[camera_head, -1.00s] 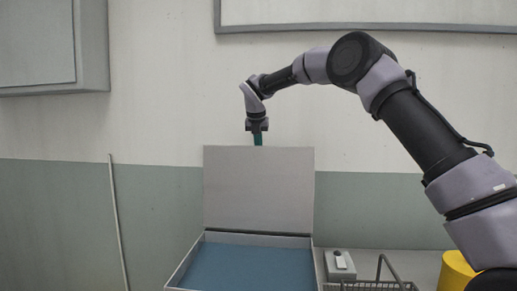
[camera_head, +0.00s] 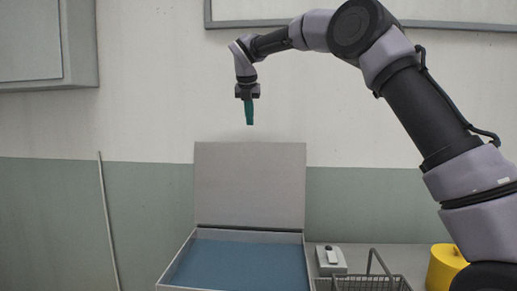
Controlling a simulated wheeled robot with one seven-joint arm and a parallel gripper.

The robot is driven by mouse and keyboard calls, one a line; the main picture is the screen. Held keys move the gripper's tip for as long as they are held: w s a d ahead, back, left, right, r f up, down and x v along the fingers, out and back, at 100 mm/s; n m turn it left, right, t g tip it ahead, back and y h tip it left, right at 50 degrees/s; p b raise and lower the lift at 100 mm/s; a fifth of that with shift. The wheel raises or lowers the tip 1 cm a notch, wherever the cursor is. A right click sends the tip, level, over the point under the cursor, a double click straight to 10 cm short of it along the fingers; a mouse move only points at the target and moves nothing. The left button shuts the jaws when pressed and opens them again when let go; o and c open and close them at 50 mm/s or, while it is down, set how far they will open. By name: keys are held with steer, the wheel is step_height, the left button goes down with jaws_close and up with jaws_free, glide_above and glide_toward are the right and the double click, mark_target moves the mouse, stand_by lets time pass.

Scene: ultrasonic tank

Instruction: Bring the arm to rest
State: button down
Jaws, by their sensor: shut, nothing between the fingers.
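My arm reaches from the lower right up across the top of the head view and bends down at the wrist. My gripper (camera_head: 249,120) hangs at its end, pointing down, with green fingers together and nothing seen between them. It is in the air above the open lid (camera_head: 249,185) of the ultrasonic tank, apart from it. The tank (camera_head: 180,265) stands below with its lid upright at the back and blue liquid (camera_head: 240,265) inside.
Right of the tank are a small grey box (camera_head: 330,260) and a wire basket (camera_head: 365,283) with a raised handle. A yellow round container (camera_head: 442,268) stands close to my arm. A thin pole (camera_head: 108,220) leans on the wall at left. The air around my gripper is clear.

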steer(key=s+d+r+m, duration=0.3)
steer(key=s+d+m, duration=0.55)
steer(key=d, duration=0.35)
steer(key=s+d+r+m, duration=0.3)
steer(key=s+d+m, duration=0.4)
steer(key=d+m, duration=0.4)
steer(key=s+d+f+m+t+y, duration=0.1)
steer(key=s+d+f+m, duration=0.4)
steer(key=s+m, duration=0.5)
steer(key=s+d+f+m+t+y, duration=0.1)
steer(key=s+d+f+m, duration=0.4)
steer(key=s+d+m, duration=0.4)
steer(key=shift+s+m, duration=0.55)
steer(key=shift+s, duration=0.05)
